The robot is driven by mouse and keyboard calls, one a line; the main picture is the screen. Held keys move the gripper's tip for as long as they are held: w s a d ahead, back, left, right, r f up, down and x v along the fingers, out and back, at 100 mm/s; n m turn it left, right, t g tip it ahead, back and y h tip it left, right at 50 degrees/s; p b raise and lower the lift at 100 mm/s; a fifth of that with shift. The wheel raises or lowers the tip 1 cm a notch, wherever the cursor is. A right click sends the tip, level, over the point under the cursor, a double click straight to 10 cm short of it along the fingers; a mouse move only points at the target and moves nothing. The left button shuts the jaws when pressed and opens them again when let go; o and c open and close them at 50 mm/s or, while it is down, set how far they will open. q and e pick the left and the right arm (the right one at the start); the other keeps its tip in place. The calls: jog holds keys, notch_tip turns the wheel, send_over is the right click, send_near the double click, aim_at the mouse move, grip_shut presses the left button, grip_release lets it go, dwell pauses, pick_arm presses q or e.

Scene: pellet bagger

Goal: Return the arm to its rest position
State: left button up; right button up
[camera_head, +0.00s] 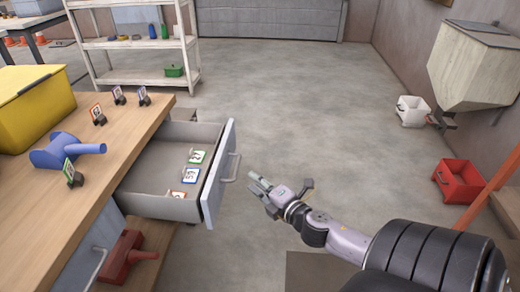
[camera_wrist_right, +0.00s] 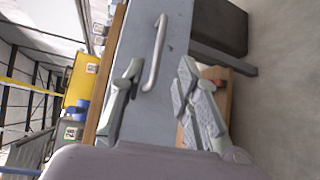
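My right gripper (camera_head: 264,190) is open and empty, just right of the pulled-out drawer's front (camera_head: 218,180). In the right wrist view its two fingers stand apart, with the drawer handle (camera_wrist_right: 156,55) showing beyond and between them. The fingers are not closed on the handle, and in the head view a small gap shows between them and it. My right arm reaches in from the lower right over open floor. My left gripper is in neither view.
The wooden workbench (camera_head: 45,215) carries a yellow bin (camera_head: 35,112), a blue scoop (camera_head: 62,150) and small numbered tags. More tags lie in the open drawer. A red bin (camera_head: 459,182) and a white bin (camera_head: 411,112) are at the right. The middle floor is clear.

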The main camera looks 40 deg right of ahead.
jog(key=shift+s+r, duration=0.1)
jog(key=shift+s, duration=0.45)
